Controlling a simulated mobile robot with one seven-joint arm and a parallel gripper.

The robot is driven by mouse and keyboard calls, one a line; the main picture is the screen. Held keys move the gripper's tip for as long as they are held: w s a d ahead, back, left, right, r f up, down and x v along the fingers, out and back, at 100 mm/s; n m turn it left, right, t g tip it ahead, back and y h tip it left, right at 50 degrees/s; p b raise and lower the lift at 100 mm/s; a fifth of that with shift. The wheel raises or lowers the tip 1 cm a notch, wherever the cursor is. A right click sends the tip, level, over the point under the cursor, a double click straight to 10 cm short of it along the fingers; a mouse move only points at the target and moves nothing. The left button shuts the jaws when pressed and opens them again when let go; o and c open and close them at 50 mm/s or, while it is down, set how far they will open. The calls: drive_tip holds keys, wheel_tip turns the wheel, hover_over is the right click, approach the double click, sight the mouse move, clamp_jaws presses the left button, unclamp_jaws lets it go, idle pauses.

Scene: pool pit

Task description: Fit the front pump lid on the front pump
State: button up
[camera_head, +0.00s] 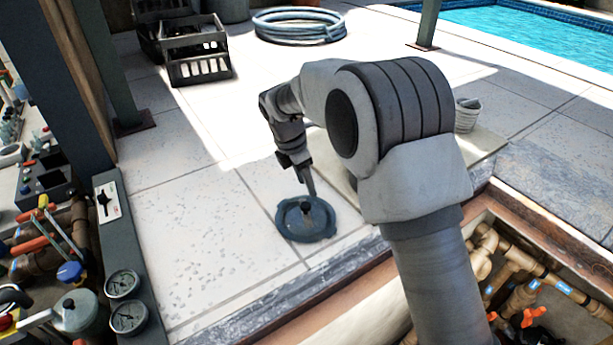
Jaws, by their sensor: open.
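The pump lid (301,229), a round blue-grey disc with a dark knob in its middle, lies flat on the pale paving near the pit edge. My gripper (309,190) is just above the lid, pointing down, with its fingertips close to the knob. The gripper is open; whether its fingers are around the knob or only beside it, I cannot tell. My arm comes up from the lower right and hides part of the paving and pit. I cannot make out the front pump for certain.
The pit (550,290) at the lower right holds brown pipes with orange valve handles. Gauges (126,300) and a panel stand at the left edge, beside more pipes. Dark crates (198,58), a coiled hose (298,24) and the pool (540,30) are farther back. Paving left of the lid is clear.

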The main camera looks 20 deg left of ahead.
sight(305, 206)
wheel_tip(305, 206, down, 7)
drive_tip(key=b, duration=0.5)
drive_tip(key=shift+r, duration=0.15)
drive_tip(key=shift+f+b, duration=0.3)
drive_tip(key=shift+f, duration=0.65)
drive_tip(key=shift+s+d+f, duration=0.1)
drive_tip(key=shift+s+f, duration=0.05)
drive_tip(key=shift+f, duration=0.1)
drive_tip(key=shift+s+f, duration=0.1)
clamp_jaws()
drive_tip(key=shift+w+r+p, duration=0.2)
drive_tip(key=shift+r+p, duration=1.35)
drive_tip(key=shift+r, duration=0.65)
